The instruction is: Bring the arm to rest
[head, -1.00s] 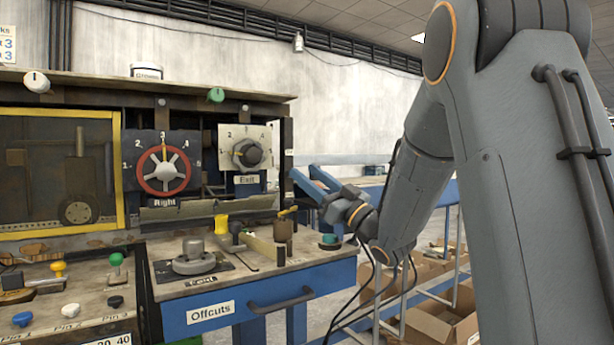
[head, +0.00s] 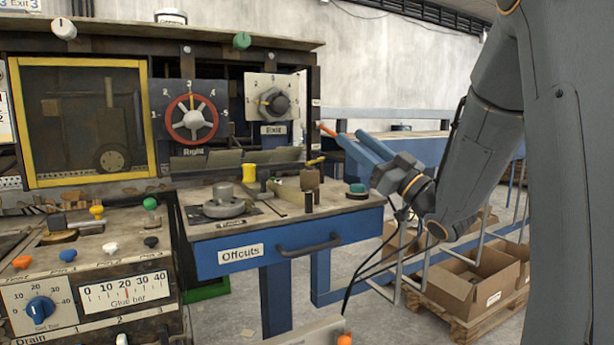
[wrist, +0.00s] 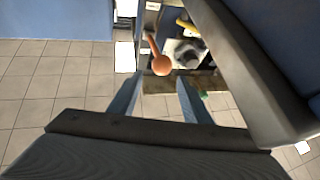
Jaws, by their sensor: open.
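My gripper (head: 352,143) is in the head view, right of the machine's bench and above the Offcuts drawer's right end. Its two blue fingers point left toward the machine and stand apart with nothing between them. In the wrist view the fingers (wrist: 160,92) are also apart. An orange knob (wrist: 162,65) shows just beyond and between the fingertips there, with a clear look of being apart from them. My arm comes in from the right side of the head view.
The machine has a red Right handwheel (head: 191,119), an Exit dial (head: 268,103) and an Offcuts drawer (head: 280,243). A blue-framed conveyor (head: 400,121) runs behind my gripper. Cardboard boxes (head: 470,285) sit on a pallet at lower right. Open floor shows below the drawer.

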